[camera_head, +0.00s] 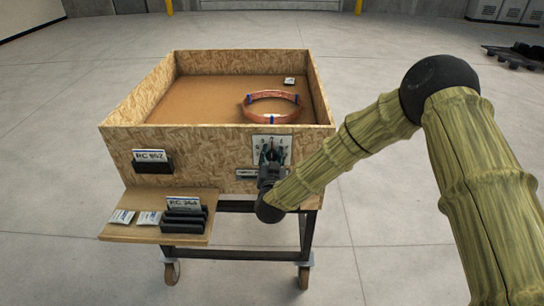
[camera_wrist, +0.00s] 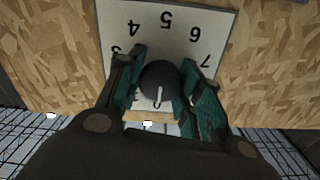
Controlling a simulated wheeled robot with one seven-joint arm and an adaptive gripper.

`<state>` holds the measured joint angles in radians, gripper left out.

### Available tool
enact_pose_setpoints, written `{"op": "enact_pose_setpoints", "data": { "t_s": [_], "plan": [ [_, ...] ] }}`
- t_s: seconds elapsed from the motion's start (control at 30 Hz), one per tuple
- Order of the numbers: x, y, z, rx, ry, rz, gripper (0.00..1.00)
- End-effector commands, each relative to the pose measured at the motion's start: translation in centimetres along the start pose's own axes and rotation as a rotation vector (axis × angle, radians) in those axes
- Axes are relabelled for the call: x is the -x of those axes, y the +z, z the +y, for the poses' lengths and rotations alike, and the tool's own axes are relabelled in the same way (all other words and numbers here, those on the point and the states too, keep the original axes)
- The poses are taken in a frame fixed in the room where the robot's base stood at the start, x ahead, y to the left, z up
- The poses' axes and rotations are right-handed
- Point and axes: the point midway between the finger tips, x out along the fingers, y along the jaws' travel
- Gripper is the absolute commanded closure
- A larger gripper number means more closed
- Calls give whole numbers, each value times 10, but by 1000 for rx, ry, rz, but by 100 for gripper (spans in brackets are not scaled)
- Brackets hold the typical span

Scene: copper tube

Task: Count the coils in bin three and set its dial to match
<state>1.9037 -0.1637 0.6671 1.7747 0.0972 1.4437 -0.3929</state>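The bin (camera_head: 220,140) is an open chipboard box on a wheeled cart. One reddish copper coil (camera_head: 272,106) with blue ties lies on its floor at the right; its turns are too fine to count here. The white dial plate (camera_head: 272,141) is on the bin's front. In the wrist view the plate (camera_wrist: 205,22) shows upside-down numbers, with 4, 5, 6 and 7 readable. Its black knob (camera_wrist: 160,80) has a white mark pointing to the picture's bottom, away from the 5. My gripper (camera_wrist: 162,85) is open, its green-padded fingers on either side of the knob; contact is unclear.
A card reading RC 852 (camera_head: 150,156) sits in a holder on the bin's front. A shelf (camera_head: 121,232) below carries a black rack (camera_head: 184,219) with another card and two flat white packets. A small white packet (camera_head: 289,81) lies in the bin. Floor around the cart is clear.

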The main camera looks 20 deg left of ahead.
Motion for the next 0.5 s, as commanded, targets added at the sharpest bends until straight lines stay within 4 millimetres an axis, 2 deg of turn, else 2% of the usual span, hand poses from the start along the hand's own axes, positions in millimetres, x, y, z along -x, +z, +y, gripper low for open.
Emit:
{"op": "enact_pose_setpoints", "data": {
  "t_s": [0.27, 0.5],
  "plan": [
    [0, 1, 1, -33, 0, 0, 88],
    [0, 3, 2, -162, 1, 1, 88]
  ]
}}
